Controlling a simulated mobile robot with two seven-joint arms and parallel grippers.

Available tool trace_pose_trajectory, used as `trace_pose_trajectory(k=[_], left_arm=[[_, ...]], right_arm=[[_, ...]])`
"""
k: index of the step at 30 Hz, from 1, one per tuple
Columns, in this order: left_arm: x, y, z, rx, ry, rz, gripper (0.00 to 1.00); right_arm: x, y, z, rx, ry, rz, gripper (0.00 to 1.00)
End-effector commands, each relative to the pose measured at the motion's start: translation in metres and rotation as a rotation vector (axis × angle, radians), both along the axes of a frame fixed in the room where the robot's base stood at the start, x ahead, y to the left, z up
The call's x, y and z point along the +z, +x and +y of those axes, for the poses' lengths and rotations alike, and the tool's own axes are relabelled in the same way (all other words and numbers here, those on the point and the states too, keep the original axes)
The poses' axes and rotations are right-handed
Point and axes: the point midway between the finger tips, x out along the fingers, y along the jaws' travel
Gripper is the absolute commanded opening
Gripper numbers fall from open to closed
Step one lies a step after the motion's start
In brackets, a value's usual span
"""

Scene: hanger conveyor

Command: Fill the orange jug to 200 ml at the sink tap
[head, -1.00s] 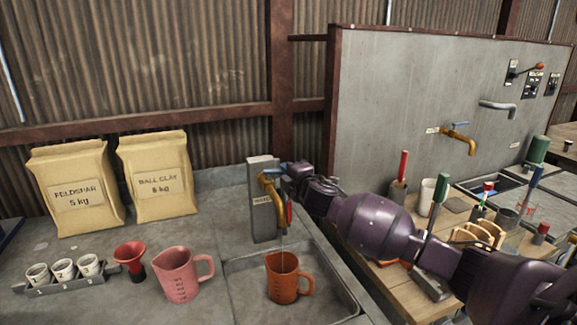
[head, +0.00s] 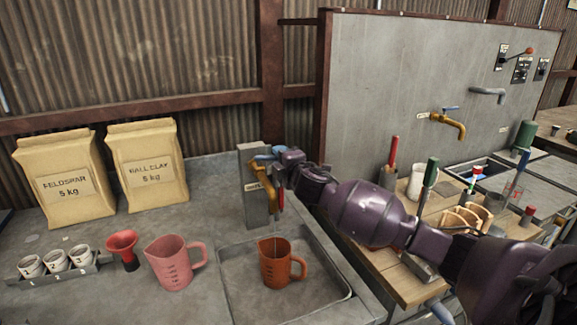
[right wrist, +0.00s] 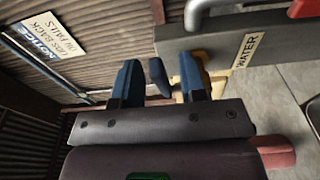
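The orange jug (head: 274,265) stands upright in the sink basin (head: 335,293), below the brass tap (head: 261,178), its handle to the right. Its water level cannot be read. The tap is on a grey post and has a blue lever (head: 262,156). My right gripper (head: 280,157) is at the lever. In the right wrist view its two blue fingers (right wrist: 160,80) stand apart, with the blue lever (right wrist: 158,74) between them and gaps showing on both sides. My left gripper is not in view.
A pink jug (head: 174,263), a red funnel (head: 123,249) and a rack of small cups (head: 57,265) stand left of the sink. Two paper bags (head: 66,180) stand behind. A wooden bench (head: 409,282) with tools and a panel (head: 390,95) with another tap are at right.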

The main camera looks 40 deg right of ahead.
Motion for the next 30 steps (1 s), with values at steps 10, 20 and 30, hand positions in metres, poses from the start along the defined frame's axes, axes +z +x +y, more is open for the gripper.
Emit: trace_pose_trajectory(k=[10, 20, 30], left_arm=[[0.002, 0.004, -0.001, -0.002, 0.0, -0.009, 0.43], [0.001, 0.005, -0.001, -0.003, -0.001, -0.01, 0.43], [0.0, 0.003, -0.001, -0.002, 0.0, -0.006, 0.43]], right_arm=[[-0.001, -0.054, 0.008, 0.002, 0.0, 0.002, 0.38], [0.0, -0.094, 0.013, 0.0, -0.001, 0.001, 0.38], [0.0, -0.101, 0.014, 0.0, -0.001, 0.0, 0.38]])
